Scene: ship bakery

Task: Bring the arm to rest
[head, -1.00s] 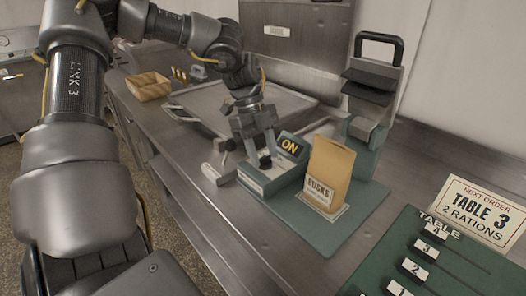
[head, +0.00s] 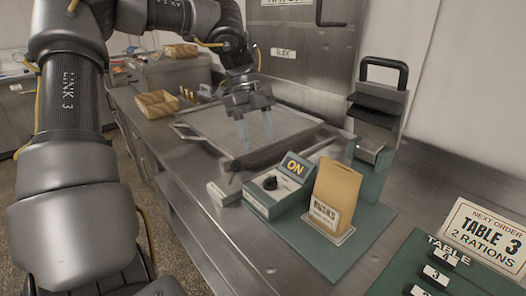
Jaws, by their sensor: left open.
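My left gripper (head: 256,136) is open and empty, fingers pointing down above the metal tray (head: 215,126) on the counter. Its arm comes in from the left and arches over the counter. Closer to me, a green control box (head: 270,190) with a black knob and a lit "ON" sign stands apart from the gripper. A brown rusks bag (head: 336,190) stands upright to the right of the box on a green mat (head: 315,257). My right gripper is not in view.
A press-like device with a black handle (head: 384,66) stands at the back right. A "TABLE 3, 2 RATIONS" card (head: 487,236) and green slider board (head: 410,262) are at the lower right. A wall closes the back.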

